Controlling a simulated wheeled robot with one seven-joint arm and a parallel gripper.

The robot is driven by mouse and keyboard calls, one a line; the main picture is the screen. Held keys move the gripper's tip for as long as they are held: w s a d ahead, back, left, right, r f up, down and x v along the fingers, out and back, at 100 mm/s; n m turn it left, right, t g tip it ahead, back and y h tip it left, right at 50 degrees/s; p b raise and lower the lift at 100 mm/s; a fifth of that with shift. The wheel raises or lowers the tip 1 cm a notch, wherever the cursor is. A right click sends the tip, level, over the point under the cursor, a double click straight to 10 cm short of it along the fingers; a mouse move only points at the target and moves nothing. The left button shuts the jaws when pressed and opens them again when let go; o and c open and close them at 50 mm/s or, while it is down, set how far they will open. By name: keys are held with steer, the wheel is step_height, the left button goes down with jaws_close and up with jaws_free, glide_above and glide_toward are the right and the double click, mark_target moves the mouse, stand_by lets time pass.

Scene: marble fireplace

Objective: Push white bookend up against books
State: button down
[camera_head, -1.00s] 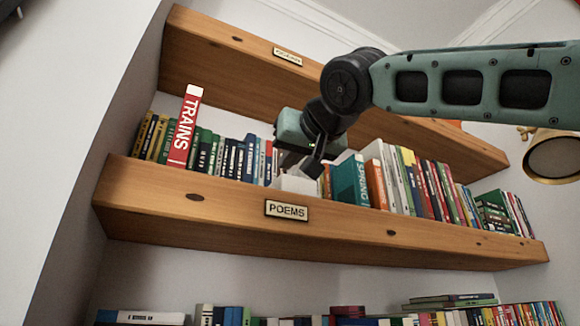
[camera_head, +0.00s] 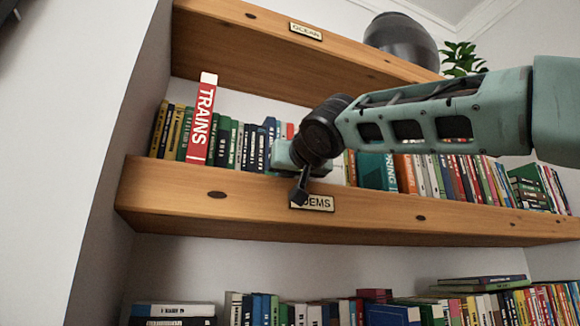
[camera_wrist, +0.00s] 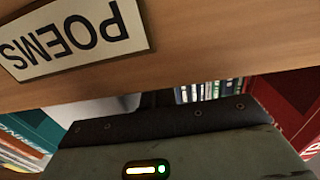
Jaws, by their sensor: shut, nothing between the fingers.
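The white bookend is mostly hidden behind my gripper in the head view. A small white patch (camera_head: 337,172) right of the gripper may be part of it. In the wrist view a pale grey-white surface (camera_wrist: 100,108) beyond the gripper is likely the bookend. My gripper (camera_head: 299,196) is shut and empty, in front of the shelf edge by the POEMS label (camera_head: 318,203). Books stand on both sides: a row on the left with the red TRAINS book (camera_head: 202,125), and a row on the right starting near a teal book (camera_head: 377,171). Contact with the bookend cannot be told.
The wooden shelf (camera_head: 200,207) has a thick front edge close to my gripper. An upper shelf (camera_head: 260,60) holds a dark round vase (camera_head: 400,40) and a plant (camera_head: 462,60). More books fill a lower shelf. The space in front of the shelves is clear.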

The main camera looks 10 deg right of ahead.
stand_by(0.5)
steer(key=shift+w+d+p, duration=0.25)
steer(key=shift+d+p, duration=0.05)
steer(key=shift+d, duration=1)
steer(key=shift+w+d+p, duration=0.2)
steer(key=shift+d+p, duration=0.1)
steer(key=shift+d, duration=0.95)
steer(key=shift+s+a+f+b, duration=0.1)
steer(key=shift+a+f+b, duration=0.05)
steer(key=shift+a+b, duration=0.35)
steer(key=shift+s+a+b, duration=0.2)
steer(key=shift+a+b, duration=0.45)
steer(key=shift+a, duration=0.6)
steer(key=s+d+b, duration=0.2)
steer(key=s+b, duration=0.3)
steer(key=s, duration=0.9)
steer(key=shift+d, duration=0.2)
steer(key=shift+w, duration=0.1)
